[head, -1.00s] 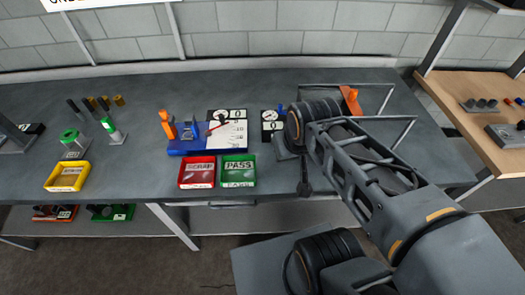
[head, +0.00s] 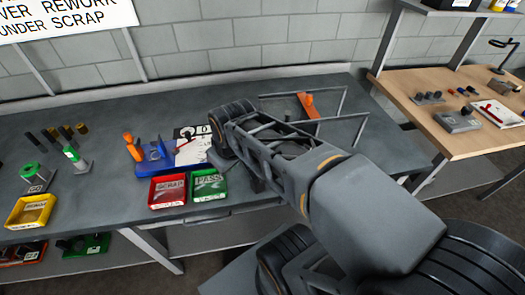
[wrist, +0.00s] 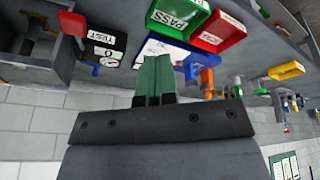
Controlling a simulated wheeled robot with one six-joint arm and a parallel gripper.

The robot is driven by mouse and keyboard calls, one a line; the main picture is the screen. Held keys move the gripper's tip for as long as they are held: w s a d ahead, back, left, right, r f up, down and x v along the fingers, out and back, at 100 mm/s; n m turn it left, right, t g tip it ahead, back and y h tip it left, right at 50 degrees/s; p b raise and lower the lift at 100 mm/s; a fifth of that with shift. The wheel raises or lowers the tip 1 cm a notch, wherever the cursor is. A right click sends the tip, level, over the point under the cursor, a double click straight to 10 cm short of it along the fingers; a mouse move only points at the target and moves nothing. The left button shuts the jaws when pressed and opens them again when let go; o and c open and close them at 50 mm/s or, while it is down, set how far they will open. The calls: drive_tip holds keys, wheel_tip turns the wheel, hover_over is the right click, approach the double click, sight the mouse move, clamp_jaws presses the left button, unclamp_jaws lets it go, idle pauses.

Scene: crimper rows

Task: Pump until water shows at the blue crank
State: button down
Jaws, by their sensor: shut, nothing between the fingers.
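In the wrist view, which is upside down, my gripper (wrist: 155,75) has green fingers pressed together with nothing between them. Beyond and left of them is a black panel marked TEST (wrist: 107,44) with a round gauge. A small blue part (wrist: 97,70), perhaps the blue crank, is at the panel's edge; no water can be made out there. An orange-red part (wrist: 72,22) shows beside a grey open-framed unit (wrist: 35,45). In the head view an orange handle (head: 308,105) stands behind my arm. My arm hides the gauge panel, the blue part and my fingers there.
On the bench (head: 110,108) are a red SCRAP tray (head: 167,190), a green PASS tray (head: 208,188), a yellow tray (head: 31,211) and a blue fixture (head: 153,158) with an orange handle. A wooden bench (head: 440,92) stands at right. The bench's back strip is clear.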

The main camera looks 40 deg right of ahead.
drive_tip(key=w+d+n+g+p, duration=0.1)
drive_tip(key=d+n, duration=0.4)
drive_tip(key=w+d+f+n+g+y+p, duration=0.1)
drive_tip(key=w+d+n+p, duration=0.1)
drive_tip(key=d+n, duration=0.2)
drive_tip(key=w+d+n+g+p, duration=0.1)
drive_tip(key=w+d+n, duration=0.1)
drive_tip(key=d+n, duration=0.3)
drive_tip(key=shift+w+d+f+n+g, duration=0.15)
drive_tip(key=shift+d+g, duration=0.05)
drive_tip(key=shift+d, duration=0.4)
drive_tip(key=shift+w+d+f+n+g, duration=0.1)
drive_tip(key=shift+d+n+g, duration=0.1)
drive_tip(key=shift+d, duration=0.4)
drive_tip(key=shift+f, duration=0.1)
drive_tip(key=shift+a+f+b, duration=0.2)
drive_tip(key=shift+f+b, duration=0.95)
drive_tip(key=shift+f, duration=0.6)
drive_tip(key=shift+a+f+b, duration=0.2)
drive_tip(key=shift+f+b, duration=0.95)
drive_tip(key=shift+f, duration=0.55)
wheel_tip(320, 180, down, 4)
drive_tip(key=b, duration=0.3)
drive_tip(key=shift+f+b, duration=0.2)
drive_tip(key=shift+b, duration=0.2)
drive_tip(key=shift+d+r, duration=0.15)
